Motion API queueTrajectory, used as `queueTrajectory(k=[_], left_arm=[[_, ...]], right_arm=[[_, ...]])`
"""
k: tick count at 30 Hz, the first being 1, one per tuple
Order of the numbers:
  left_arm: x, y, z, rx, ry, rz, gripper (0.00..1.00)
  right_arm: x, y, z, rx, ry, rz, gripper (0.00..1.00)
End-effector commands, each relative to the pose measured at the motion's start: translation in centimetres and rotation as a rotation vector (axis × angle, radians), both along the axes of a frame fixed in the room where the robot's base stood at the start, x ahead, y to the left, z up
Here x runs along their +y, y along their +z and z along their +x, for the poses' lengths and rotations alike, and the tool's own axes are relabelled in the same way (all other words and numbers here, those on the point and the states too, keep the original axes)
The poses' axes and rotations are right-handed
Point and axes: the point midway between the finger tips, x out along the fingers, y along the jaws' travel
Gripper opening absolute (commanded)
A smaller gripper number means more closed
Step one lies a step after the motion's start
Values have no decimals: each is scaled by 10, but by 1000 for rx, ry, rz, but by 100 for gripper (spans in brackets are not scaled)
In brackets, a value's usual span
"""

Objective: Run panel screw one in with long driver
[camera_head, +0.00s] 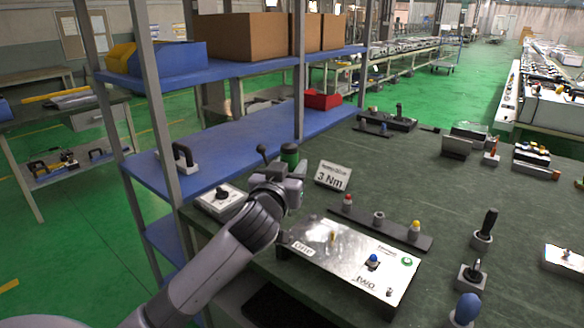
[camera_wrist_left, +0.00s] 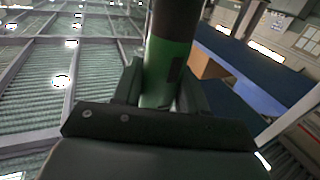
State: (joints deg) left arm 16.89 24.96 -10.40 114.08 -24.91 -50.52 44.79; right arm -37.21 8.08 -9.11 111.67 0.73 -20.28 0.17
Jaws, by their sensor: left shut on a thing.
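My left gripper (camera_head: 292,178) is shut on a driver with a green handle (camera_head: 290,154). The handle stands up out of the jaws, and it shows green and dark between the fingers in the left wrist view (camera_wrist_left: 167,65). The gripper is above the far left end of the bright metal panel (camera_head: 335,262). The panel has a label "one" (camera_head: 303,248) near its left end and "two" (camera_head: 366,281) nearer its front. The driver's tip and any screw by label one are hidden or too small to tell. My right gripper is not in view.
A "3 Nm" sign (camera_head: 332,176) stands behind the panel. A dark rack (camera_head: 395,232) with red, grey and yellow-topped pieces lies beside it. Black-handled (camera_head: 485,228) and blue-handled (camera_head: 467,308) tools stand at right. A blue shelf (camera_head: 225,150) stands close on the left.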

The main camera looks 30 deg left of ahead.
Motion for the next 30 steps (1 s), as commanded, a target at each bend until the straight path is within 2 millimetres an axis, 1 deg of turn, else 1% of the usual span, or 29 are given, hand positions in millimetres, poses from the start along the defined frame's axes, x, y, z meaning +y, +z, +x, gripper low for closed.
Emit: queueTrajectory(k=[11,24,30], left_arm=[[0,2,0,-4,-1,-2,0],[-1,-37,0,-3,-2,-1,0],[0,-49,0,-4,-1,-1,0]], right_arm=[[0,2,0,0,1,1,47],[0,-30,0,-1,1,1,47],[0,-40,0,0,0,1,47]])
